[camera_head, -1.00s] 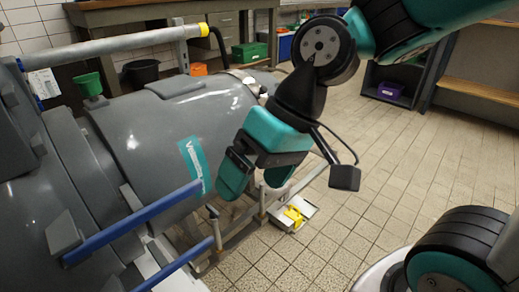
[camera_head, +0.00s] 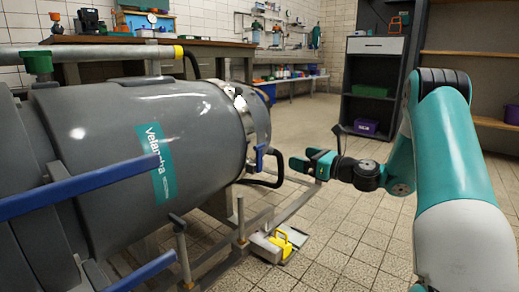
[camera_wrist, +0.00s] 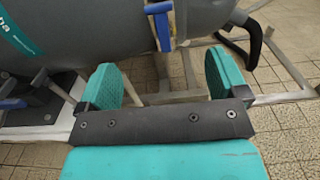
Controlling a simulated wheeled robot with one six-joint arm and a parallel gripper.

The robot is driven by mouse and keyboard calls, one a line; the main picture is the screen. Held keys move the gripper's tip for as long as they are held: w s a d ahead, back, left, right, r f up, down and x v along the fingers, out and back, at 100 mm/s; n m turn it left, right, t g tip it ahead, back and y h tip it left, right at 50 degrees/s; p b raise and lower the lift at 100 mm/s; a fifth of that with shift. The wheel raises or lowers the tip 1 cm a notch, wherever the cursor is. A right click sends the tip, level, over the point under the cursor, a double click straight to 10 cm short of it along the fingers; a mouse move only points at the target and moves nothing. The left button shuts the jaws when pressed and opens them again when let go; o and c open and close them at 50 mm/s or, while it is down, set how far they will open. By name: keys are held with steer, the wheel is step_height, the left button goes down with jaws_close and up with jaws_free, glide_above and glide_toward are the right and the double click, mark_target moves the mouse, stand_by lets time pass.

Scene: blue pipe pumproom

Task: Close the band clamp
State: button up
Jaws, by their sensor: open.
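The band clamp (camera_head: 238,98) is a metal band around the right end of the grey tank (camera_head: 100,125). A blue latch part (camera_head: 260,157) hangs low on the band, with a curved black handle (camera_head: 279,170) sticking out to the right. The wrist view also shows the blue latch part (camera_wrist: 162,25) at top centre and the black handle (camera_wrist: 252,42) at top right. My gripper (camera_head: 303,161) is open and empty, right of the handle, pointing left toward the tank. In the wrist view its teal fingers (camera_wrist: 166,82) are spread wide, with nothing held between them.
A metal frame (camera_head: 240,218) runs under and beside the tank. Blue bars (camera_head: 80,188) cross the left foreground. A yellow object (camera_head: 281,244) lies on the floor by the frame. A workbench (camera_head: 120,48) and dark shelf (camera_head: 374,75) stand behind. Tiled floor is open on the right.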

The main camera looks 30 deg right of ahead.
steer(key=p, duration=1)
glide_toward(261, 146)
steer(key=p+x, duration=0.5)
steer(key=x, duration=0.4)
steer(key=shift+w+f, duration=0.2)
steer(key=shift+w, duration=0.1)
steer(key=shift+w+a+r, duration=0.1)
steer(key=shift+w+a, duration=0.15)
steer(key=shift+w, duration=0.3)
